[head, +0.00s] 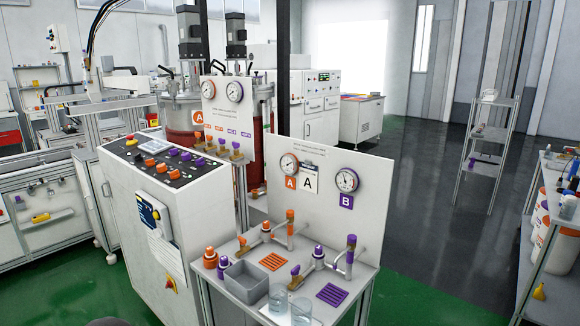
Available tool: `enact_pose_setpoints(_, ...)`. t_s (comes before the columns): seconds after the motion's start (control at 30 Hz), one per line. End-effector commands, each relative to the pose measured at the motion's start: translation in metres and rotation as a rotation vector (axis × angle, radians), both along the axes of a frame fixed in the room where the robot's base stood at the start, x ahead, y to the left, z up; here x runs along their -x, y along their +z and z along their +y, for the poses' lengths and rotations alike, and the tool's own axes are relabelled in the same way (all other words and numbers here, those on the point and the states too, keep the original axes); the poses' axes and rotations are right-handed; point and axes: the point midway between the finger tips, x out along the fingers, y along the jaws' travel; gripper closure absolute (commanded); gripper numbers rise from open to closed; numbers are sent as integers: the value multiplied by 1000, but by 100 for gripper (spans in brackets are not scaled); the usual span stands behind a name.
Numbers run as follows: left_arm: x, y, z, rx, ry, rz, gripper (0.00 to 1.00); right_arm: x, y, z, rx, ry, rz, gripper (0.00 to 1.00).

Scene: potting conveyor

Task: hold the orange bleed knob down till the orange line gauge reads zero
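A bench with an upright white panel (368,215) stands in front of me. The orange-ringed line gauge (289,164) is on the panel's left side, above an orange A label; its reading is too small to make out. Below it, an orange knob (266,227) sits on metal pipework, with an orange-topped upright fitting (290,215) beside it. An orange-capped piece (210,257) stands at the bench's left edge. I cannot tell for sure which orange part is the bleed knob. Neither gripper shows in the head view.
A purple-ringed gauge (346,180) and purple knob (318,252) are to the right. A grey bin (247,283) and glass beakers (301,311) crowd the bench front. A white control cabinet (150,220) stands left. Open dark floor (420,190) lies behind, right.

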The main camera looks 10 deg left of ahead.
Motion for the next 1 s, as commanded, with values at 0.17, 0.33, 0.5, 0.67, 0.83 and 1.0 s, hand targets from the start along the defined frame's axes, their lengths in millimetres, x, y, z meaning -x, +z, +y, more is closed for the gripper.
enact_pose_setpoints(0.17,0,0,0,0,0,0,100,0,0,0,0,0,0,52)
enact_pose_setpoints(0.33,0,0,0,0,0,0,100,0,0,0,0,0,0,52)
enact_pose_setpoints(0.5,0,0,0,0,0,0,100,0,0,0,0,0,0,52)
enact_pose_setpoints(0.67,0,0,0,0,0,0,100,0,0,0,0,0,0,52)
enact_pose_setpoints(0.83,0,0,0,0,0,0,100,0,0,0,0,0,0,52)
enact_pose_setpoints(1.0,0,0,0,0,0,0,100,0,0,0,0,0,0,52)
